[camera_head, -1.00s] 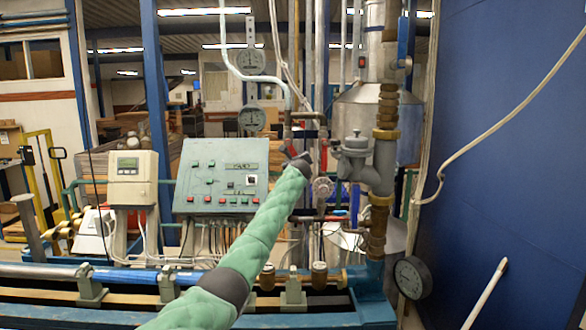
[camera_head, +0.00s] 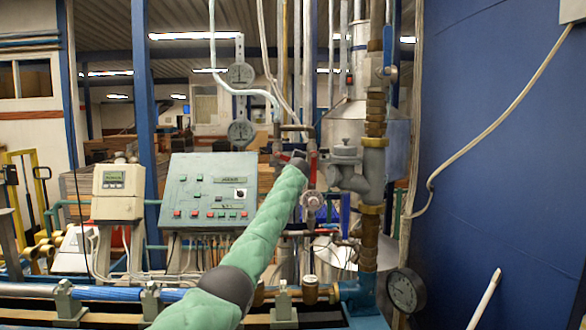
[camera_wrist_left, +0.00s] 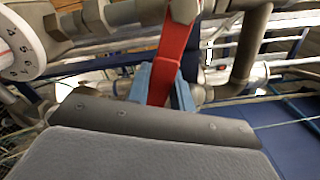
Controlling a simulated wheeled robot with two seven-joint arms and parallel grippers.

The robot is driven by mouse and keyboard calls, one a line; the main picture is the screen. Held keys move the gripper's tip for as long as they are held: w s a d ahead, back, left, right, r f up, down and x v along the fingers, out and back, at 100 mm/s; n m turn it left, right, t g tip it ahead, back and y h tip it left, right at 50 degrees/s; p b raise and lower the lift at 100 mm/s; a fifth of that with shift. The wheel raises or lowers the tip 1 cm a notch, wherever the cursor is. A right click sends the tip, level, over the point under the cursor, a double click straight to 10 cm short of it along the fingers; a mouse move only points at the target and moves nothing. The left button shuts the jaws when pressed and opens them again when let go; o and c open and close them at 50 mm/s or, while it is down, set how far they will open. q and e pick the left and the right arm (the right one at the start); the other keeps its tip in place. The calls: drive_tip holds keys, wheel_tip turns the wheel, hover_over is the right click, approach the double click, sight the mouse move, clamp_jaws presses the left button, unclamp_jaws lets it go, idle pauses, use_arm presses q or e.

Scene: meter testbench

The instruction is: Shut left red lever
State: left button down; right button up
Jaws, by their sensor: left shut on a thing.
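A red lever (camera_wrist_left: 172,55) runs up from between the blue fingers of my left gripper (camera_wrist_left: 160,88) in the left wrist view. The fingers are shut on its lower part. In the head view my green-sleeved left arm reaches up to the pipes, with the left gripper (camera_head: 299,157) at the valves. Red lever parts show on both sides of it, a left one (camera_head: 281,157) and a right one (camera_head: 313,168). The gripper hides part of this area, and its fingers are not clear there. My right gripper is not in view.
A green-grey control panel (camera_head: 207,190) and a white meter box (camera_head: 118,190) stand left of my arm. A valve body (camera_head: 346,165) and brass-fitted pipe (camera_head: 374,110) stand close on the right. A blue wall (camera_head: 490,150) closes the right side. Pipes run along the front.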

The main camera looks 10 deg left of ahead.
use_arm(q)
drive_tip(key=shift+r, duration=0.1)
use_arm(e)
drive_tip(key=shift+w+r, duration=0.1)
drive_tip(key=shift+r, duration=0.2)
use_arm(q)
drive_tip(key=c, duration=1.2)
unclamp_jaws()
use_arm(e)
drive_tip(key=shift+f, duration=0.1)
use_arm(q)
drive_tip(key=shift+s, duration=0.2)
drive_tip(key=b+v, duration=0.3)
drive_tip(key=v, duration=0.4)
drive_tip(key=shift+s, duration=0.2)
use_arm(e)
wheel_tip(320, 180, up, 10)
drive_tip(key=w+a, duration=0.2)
use_arm(q)
drive_tip(key=shift+d, duration=0.15)
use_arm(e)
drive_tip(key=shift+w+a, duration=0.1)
